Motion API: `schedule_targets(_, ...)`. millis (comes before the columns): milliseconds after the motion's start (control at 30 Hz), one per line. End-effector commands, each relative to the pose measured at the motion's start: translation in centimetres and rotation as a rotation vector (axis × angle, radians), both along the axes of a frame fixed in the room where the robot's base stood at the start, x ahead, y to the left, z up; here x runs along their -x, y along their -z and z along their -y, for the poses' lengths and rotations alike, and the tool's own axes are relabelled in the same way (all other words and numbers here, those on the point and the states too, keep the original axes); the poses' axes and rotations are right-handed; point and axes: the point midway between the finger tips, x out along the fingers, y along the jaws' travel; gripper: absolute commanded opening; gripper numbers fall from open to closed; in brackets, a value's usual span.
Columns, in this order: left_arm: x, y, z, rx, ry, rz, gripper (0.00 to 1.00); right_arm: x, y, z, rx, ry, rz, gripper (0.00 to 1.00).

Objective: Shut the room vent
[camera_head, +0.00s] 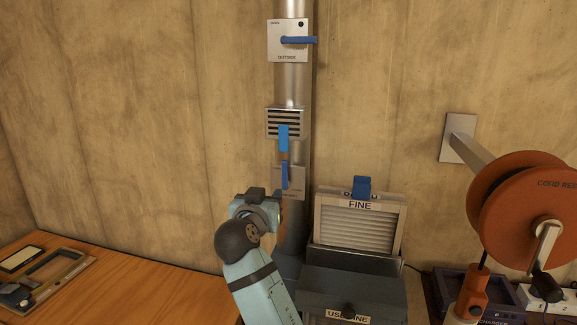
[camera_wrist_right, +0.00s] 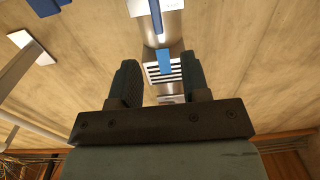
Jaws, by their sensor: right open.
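The room vent is a slatted grille (camera_head: 286,122) on the metal pipe, with its dark slots showing. A light blue tab (camera_head: 284,139) hangs from its front. The grille also shows between my fingers in the right wrist view (camera_wrist_right: 177,74), which looks inverted, with the tab (camera_wrist_right: 164,60) there. Below it is a plate (camera_head: 296,184) with an upright blue lever (camera_head: 284,175); its label is unreadable. My right gripper (camera_head: 258,198) is below and left of the grille, near the lower plate. Its fingers (camera_wrist_right: 163,85) are apart and empty. My left gripper is out of view.
Higher on the pipe is an OUTSIDE plate (camera_head: 279,49) with a sideways blue lever (camera_head: 298,40). Right of the pipe stands a FINE filter (camera_head: 360,232) with a blue clip. An orange cord reel (camera_head: 500,210) juts out at right. A wooden bench (camera_head: 130,295) is at lower left.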

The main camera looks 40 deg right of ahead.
Motion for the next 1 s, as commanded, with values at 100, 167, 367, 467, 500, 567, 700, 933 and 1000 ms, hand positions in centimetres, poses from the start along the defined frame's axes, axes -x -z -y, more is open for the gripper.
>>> schedule_targets(100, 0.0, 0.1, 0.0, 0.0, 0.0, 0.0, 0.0, 0.1, -0.9, 0.2, -0.007, 0.025, 0.022, 0.43)
schedule_targets(167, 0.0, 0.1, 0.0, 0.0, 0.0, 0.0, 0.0, 0.0, -1.1, 0.4, -0.008, 0.03, 0.025, 0.43)
schedule_targets(367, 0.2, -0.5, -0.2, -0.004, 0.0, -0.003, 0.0, -1.5, -1.4, 2.3, -0.006, 0.034, 0.024, 0.43)
schedule_targets(467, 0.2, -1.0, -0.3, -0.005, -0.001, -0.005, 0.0, -2.9, -1.4, 3.9, -0.004, 0.032, 0.022, 0.43)
schedule_targets(500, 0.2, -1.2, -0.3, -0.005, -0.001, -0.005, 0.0, -3.4, -1.4, 4.6, -0.004, 0.033, 0.024, 0.43)
schedule_targets(567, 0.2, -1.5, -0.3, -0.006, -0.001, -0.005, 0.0, -4.3, -1.4, 5.6, -0.004, 0.033, 0.022, 0.43)
schedule_targets(700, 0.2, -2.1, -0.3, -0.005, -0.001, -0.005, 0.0, -6.2, -1.3, 7.8, -0.004, 0.032, 0.022, 0.43)
schedule_targets(933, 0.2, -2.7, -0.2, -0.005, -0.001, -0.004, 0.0, -8.3, -1.1, 10.1, -0.006, 0.03, 0.022, 0.43)
schedule_targets(1000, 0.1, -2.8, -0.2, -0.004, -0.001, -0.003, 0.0, -8.6, -1.1, 10.5, -0.007, 0.03, 0.023, 0.43)
